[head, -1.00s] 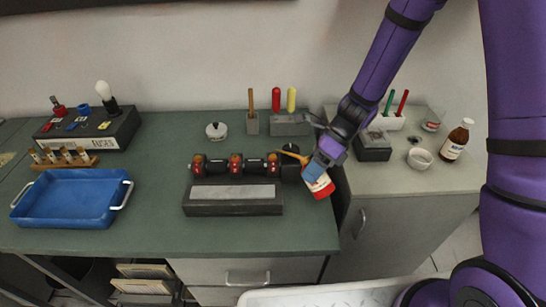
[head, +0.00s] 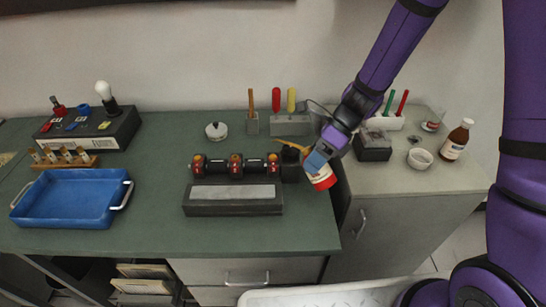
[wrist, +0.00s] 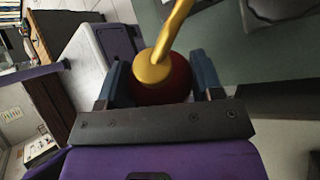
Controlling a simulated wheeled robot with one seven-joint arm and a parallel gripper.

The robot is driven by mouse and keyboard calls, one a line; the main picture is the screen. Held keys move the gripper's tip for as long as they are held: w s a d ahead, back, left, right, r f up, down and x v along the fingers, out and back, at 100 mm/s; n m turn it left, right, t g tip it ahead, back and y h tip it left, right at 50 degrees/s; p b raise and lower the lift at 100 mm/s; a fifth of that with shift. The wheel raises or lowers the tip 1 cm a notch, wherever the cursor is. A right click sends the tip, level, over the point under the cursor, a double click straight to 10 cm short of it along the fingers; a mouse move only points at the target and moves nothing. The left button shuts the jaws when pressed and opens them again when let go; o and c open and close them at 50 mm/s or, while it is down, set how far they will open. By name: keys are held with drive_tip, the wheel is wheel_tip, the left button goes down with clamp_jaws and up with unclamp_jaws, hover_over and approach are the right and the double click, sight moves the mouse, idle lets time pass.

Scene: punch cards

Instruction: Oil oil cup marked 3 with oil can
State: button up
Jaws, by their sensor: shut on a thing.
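My gripper (head: 318,162) is shut on the oil can (head: 322,180), a red and white can with a gold spout. The can is tilted near the green bench's right edge, with its spout pointing left and up. In the wrist view the spout (wrist: 165,55) rises between the two fingers of my gripper (wrist: 160,82). The cup numbers are too small to read.
A dark block with a pale label plate (head: 233,192) stands before the cups. A dark box (head: 291,165) stands between the right cup and the can. Tool holders (head: 290,124) stand behind. A blue tray (head: 72,200) lies left; the bench between is clear.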

drive_tip(key=r+n+t+y, duration=0.1)
drive_tip(key=r+t+y, duration=0.1)
drive_tip(key=y, duration=0.1)
drive_tip(key=shift+n+t, duration=0.4)
drive_tip(key=r+n+t+y, duration=0.2)
drive_tip(key=y, duration=0.1)
drive_tip(key=shift+f, duration=0.1)
idle(0.5)
